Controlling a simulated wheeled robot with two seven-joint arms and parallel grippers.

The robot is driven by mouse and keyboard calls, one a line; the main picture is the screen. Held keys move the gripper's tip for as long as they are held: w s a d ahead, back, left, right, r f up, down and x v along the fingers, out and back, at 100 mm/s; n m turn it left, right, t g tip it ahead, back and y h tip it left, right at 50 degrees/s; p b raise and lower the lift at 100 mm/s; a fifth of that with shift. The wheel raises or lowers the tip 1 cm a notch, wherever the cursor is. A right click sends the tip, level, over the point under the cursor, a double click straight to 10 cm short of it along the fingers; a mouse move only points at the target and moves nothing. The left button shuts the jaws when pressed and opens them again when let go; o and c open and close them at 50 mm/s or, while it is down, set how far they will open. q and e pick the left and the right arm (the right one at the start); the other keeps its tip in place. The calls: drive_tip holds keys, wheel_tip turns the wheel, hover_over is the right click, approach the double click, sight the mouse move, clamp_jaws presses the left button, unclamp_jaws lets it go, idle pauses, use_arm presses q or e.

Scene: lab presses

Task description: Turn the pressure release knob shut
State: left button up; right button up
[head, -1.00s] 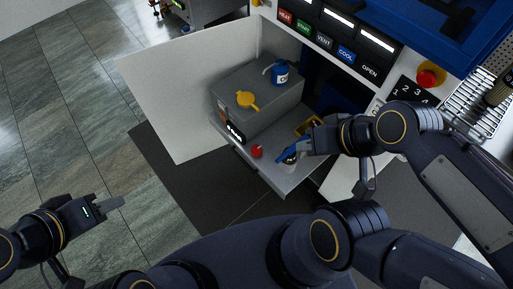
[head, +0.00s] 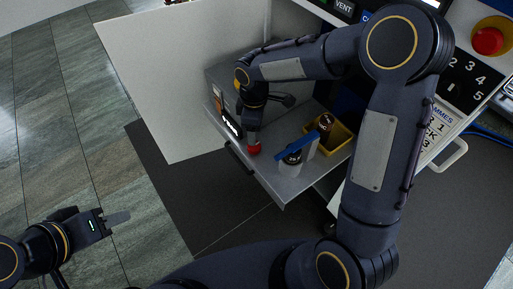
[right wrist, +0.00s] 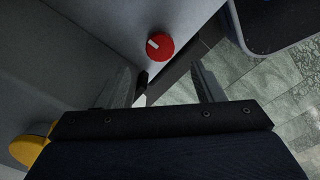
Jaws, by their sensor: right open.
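A round red knob with a white mark (right wrist: 160,46) sits on the grey front face in the right wrist view. It also shows as red (head: 254,150) at the front of the grey unit in the head view, partly covered. My right gripper (right wrist: 165,74) is open and empty, with the knob ahead of its two fingers. A yellow part (right wrist: 33,150) shows at the left of the wrist view; in the head view my right arm mostly hides it. My left gripper (head: 117,218) hangs over the floor at lower left; its finger gap does not show.
A pale cup with dark lid and blue strip (head: 290,158) stands on the shelf beside a yellow tray (head: 341,134) with a dark bottle (head: 326,122). A white door (head: 165,80) stands open at left. A red button (head: 488,41) is at upper right. Floor at left is clear.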

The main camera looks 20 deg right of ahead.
sight(254, 148)
wheel_tip(254, 148, down, 8)
drive_tip(key=shift+r+b, duration=0.1)
drive_tip(key=shift+b, duration=0.85)
drive_tip(key=c, duration=1)
